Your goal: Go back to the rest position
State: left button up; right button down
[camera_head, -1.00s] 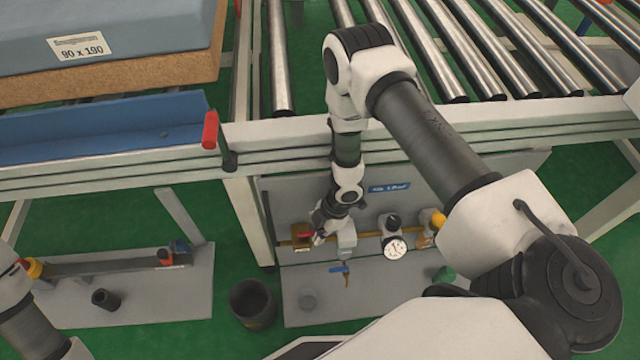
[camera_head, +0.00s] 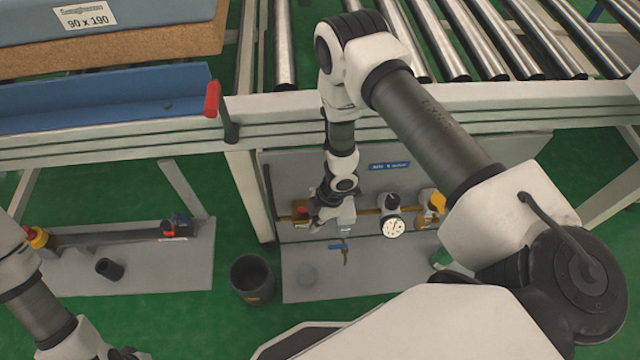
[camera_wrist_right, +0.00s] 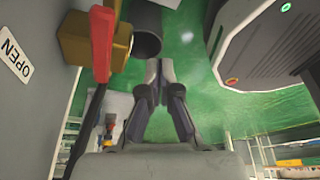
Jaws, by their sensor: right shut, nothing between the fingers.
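My right gripper (camera_head: 318,226) hangs low in front of the grey valve panel (camera_head: 375,180), close to the red-handled brass valve (camera_head: 301,212). In the right wrist view the gripper's fingers (camera_wrist_right: 160,68) meet at the tips with nothing between them. The brass valve body (camera_wrist_right: 92,40) and its red handle (camera_wrist_right: 103,38) are just left of the fingers, apart from them in the picture. My left arm shows at the lower left of the head view; its gripper (camera_head: 130,355) is cut by the bottom edge, so its jaws cannot be judged.
A pressure gauge (camera_head: 393,228) and a blue-handled tap (camera_head: 338,246) are on the pipe. A dark bin (camera_head: 252,279) stands on the green floor. The roller conveyor (camera_head: 450,45) and its frame are above; a labelled mattress (camera_head: 120,40) lies at upper left.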

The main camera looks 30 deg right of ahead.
pick_arm(q)
jog(key=shift+s+r+p, duration=0.2)
jog(key=shift+r+p, duration=0.8)
jog(key=shift+r, duration=0.2)
pick_arm(e)
notch_tip(320, 180, up, 10)
jog(key=w+d, duration=0.1)
jog(key=w, duration=0.1)
jog(key=shift+w+d+f, duration=0.15)
jog(key=shift+w, duration=0.05)
jog(key=shift+w, duration=0.1)
